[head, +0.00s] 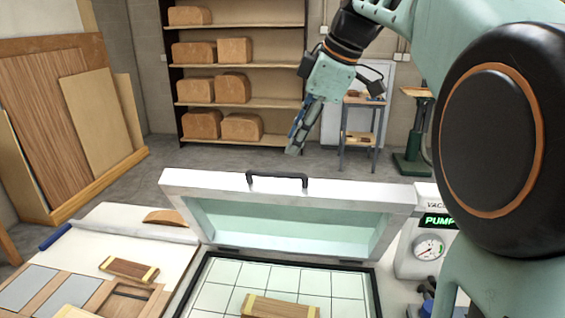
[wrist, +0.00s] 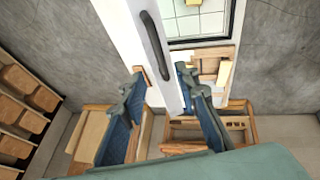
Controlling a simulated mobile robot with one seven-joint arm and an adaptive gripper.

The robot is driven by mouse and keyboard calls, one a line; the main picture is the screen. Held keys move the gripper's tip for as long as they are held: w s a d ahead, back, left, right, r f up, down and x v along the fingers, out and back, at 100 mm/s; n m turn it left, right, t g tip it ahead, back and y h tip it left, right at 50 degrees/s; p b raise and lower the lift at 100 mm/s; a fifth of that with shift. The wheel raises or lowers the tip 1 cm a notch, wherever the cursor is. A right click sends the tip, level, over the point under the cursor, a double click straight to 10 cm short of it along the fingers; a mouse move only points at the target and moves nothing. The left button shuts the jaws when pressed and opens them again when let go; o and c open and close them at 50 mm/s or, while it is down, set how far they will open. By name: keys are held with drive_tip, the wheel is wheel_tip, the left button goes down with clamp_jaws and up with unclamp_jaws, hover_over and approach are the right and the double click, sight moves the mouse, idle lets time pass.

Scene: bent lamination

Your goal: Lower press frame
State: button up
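The press frame (head: 290,196) is a white frame with a pale green panel, standing tilted open above the gridded press bed (head: 225,280). A black handle (head: 277,180) sits on its raised edge. The handle also shows in the wrist view (wrist: 154,45). My gripper (head: 293,150) hangs just above the raised edge, near the handle. In the wrist view my gripper (wrist: 160,76) has its two blue fingers spread, with the frame's white edge and the handle's near end seen between them. It holds nothing. Whether a finger touches the frame cannot be told.
A wooden piece (head: 280,307) lies on the bed. A vacuum pump unit (head: 428,245) stands right of the press. The bench at left holds a white sheet (head: 120,235) and wood parts. Shelves (head: 240,62) and a small stand (head: 358,130) are behind, with open floor before them.

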sight(278, 172)
drive_tip(key=x, duration=0.9)
drive_tip(key=shift+f, duration=0.1)
drive_tip(key=shift+c, duration=0.6)
clamp_jaws()
